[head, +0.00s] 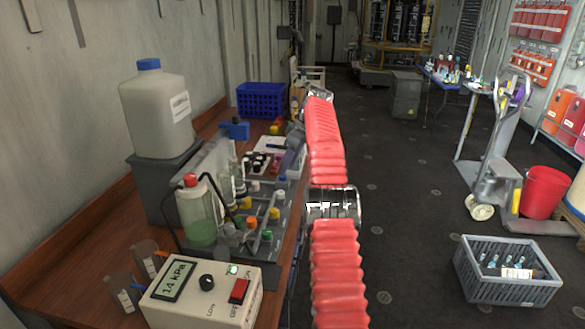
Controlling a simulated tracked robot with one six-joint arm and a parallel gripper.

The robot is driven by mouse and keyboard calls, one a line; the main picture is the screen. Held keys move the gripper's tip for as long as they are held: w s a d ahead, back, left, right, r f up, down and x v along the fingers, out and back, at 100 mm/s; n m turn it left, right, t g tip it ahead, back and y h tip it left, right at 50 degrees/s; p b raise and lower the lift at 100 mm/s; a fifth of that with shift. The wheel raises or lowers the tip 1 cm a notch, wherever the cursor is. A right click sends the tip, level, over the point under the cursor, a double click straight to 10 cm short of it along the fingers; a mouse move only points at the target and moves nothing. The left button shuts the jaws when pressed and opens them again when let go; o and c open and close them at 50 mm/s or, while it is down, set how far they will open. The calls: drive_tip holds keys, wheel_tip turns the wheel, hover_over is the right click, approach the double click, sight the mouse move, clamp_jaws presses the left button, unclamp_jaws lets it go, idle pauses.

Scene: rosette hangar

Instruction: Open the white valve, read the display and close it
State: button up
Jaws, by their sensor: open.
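A cream control box (205,295) stands at the near end of the wooden bench. Its small display (176,279) reads 14 kPa, though a decimal point is hard to tell. The box has a black knob (207,282) marked LOW, a red switch (239,290) marked OFF at its lower side, and a lit green lamp (233,269). I cannot make out a white valve. My arm, in red ribbed sleeves, reaches forward along the bench's right edge. Its far end is turned away, and I cannot make out my gripper's jaws.
On the bench (65,262) are a large white jug (158,110) on a grey block, a red-capped bottle (197,212) with green liquid, a vial rack and a blue crate (261,100). A grey crate (508,291) lies on the floor at right. Open floor lies between.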

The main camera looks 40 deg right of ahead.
drive_tip(key=s+a+r+m+h, duration=0.1)
drive_tip(key=s+a+r, duration=0.2)
drive_tip(key=a+r, duration=0.6)
drive_tip(key=s+a+r+m, duration=0.1)
drive_tip(key=s+a+r, duration=0.35)
drive_tip(key=a, duration=0.85)
drive_tip(key=s+a+m+h, duration=0.1)
drive_tip(key=s+a+m, duration=0.1)
drive_tip(key=s+a, duration=1.55)
drive_tip(key=s+a+f, duration=0.2)
drive_tip(key=s+f, duration=0.3)
drive_tip(key=s, duration=0.2)
drive_tip(key=s+a+f+m+t, duration=0.1)
drive_tip(key=s+f, duration=0.4)
drive_tip(key=s, duration=0.3)
drive_tip(key=shift+a+t, duration=0.3)
drive_tip(key=shift+a, duration=0.05)
drive_tip(key=shift+c, duration=0.6)
